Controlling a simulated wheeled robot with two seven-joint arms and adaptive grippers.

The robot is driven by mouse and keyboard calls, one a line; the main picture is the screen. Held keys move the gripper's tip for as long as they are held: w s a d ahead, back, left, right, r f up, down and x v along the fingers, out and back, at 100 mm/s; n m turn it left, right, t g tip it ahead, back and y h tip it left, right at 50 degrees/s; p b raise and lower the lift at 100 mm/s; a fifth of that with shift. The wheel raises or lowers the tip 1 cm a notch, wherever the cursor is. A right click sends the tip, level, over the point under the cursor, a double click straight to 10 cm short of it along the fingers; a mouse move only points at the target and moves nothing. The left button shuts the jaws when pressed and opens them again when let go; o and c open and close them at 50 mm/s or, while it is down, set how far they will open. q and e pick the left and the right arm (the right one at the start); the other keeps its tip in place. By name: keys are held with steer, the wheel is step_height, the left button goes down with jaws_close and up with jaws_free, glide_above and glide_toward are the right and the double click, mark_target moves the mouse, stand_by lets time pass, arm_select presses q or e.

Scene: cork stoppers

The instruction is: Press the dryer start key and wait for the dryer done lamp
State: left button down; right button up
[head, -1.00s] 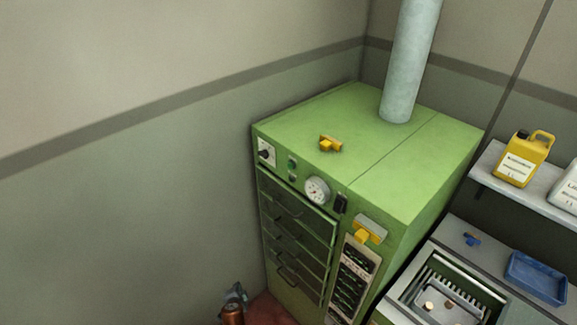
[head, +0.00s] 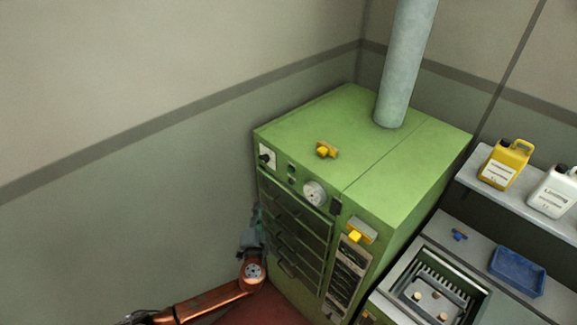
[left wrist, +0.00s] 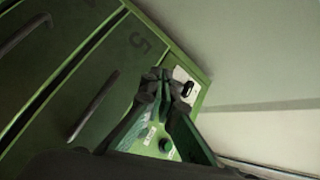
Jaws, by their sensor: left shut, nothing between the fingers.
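The dryer appears to be the green cabinet (head: 375,165) with drawers on its front. Its top front strip carries a white plate with a black knob (head: 266,156), small round green keys or lamps (head: 291,174) and a white dial (head: 314,193). I cannot tell which is the start key or done lamp, and no lit lamp is clear. My left gripper (head: 256,210) is shut and empty beside the cabinet's left front edge, below the knob plate. In the left wrist view its fingertips (left wrist: 160,76) overlap the panel near the knob plate (left wrist: 186,86); a round green key (left wrist: 166,146) shows between the fingers. Contact is unclear.
A grey pipe (head: 405,70) rises from the cabinet top, where a yellow object (head: 326,150) lies. At right are a basin (head: 436,290), a blue tray (head: 517,270) and a shelf with a yellow jug (head: 505,163) and a white jug (head: 553,192). Drawer handles (left wrist: 93,105) stick out.

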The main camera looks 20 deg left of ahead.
mark_target(289, 170)
arm_select(q)
steer(key=s+d+r+t+p, duration=0.2)
steer(key=d+r, duration=0.1)
steer(key=r, duration=0.9)
steer(key=shift+d+r+t, duration=0.2)
steer(key=shift+r+t, duration=0.1)
steer(key=shift+r, duration=0.1)
steer(key=shift+w, duration=0.1)
steer(key=w+d+b, duration=0.1)
steer(key=w+d, duration=0.2)
steer(key=w, duration=0.5)
steer(key=shift+d, duration=0.15)
stand_by(0.6)
